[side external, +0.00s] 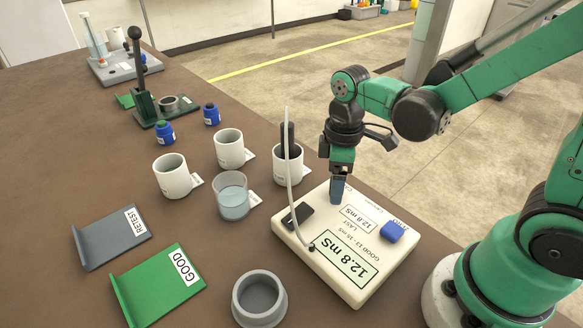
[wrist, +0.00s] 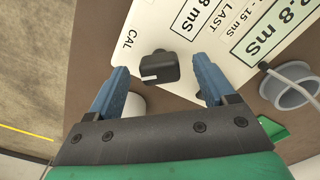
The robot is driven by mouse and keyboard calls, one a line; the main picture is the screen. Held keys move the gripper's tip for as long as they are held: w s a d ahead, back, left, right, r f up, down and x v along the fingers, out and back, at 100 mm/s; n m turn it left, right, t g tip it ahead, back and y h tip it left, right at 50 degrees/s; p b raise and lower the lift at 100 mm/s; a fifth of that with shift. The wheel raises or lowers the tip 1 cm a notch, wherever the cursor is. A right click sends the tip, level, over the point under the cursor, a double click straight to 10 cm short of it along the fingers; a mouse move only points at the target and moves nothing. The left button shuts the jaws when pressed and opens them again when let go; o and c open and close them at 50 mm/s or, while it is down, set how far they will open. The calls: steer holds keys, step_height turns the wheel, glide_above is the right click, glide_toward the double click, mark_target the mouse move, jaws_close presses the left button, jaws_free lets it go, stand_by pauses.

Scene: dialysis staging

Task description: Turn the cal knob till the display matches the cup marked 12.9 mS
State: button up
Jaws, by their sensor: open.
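The meter (side external: 285,230) is a cream box on the table. Its large display (side external: 346,262) reads 12.8 mS, and a smaller LAST window (side external: 360,219) also reads 12.8 mS. The black cal knob (side external: 296,216) is on the meter's left side. In the wrist view the knob (wrist: 160,67) sits beside the CAL lettering, its white mark pointing left. My gripper (side external: 338,196) is open above the meter. In the wrist view the fingers (wrist: 160,85) are apart on either side of the knob, with nothing held. Several white cups (side external: 172,178) have tags too small to read.
A black probe (side external: 288,138) stands in one white cup, its cable arching to the meter. A blue button (side external: 393,232) is on the meter's right. A clear beaker (side external: 232,199), grey holder (side external: 258,297), green GOOD tray (side external: 158,285) and grey RETEST tray (side external: 108,238) stand nearby.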

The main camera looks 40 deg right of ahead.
jaws_close()
steer(key=shift+m, duration=0.8)
jaws_free()
steer(key=shift+r, duration=0.15)
steer(key=shift+r, duration=2.65)
